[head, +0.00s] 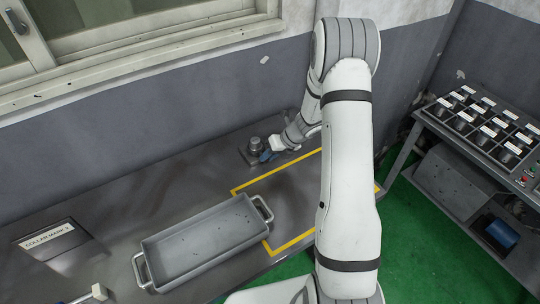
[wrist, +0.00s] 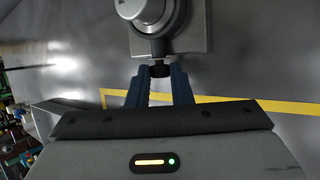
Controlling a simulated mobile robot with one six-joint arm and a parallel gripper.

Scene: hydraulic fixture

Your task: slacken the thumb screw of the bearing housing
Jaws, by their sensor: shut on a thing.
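The bearing housing (head: 256,145) is a grey metal cylinder on a square plate, standing on the bench near the back wall. In the wrist view the housing (wrist: 154,20) is at the top, cut off by the frame edge. The thumb screw (wrist: 159,69) is a small dark knob on the housing's near side. My gripper (wrist: 160,74) has its blue fingers shut on the thumb screw, one finger on each side. In the head view my gripper (head: 267,155) is at the right side of the housing, and the screw is too small to make out.
A grey tray (head: 150,246) with two handles stands on the bench in front. A sign reading "COLLAR MARK 3" (head: 50,236) is at the left. Yellow tape (head: 290,243) marks a bench area. A rack of labelled bins (head: 490,125) stands at the right.

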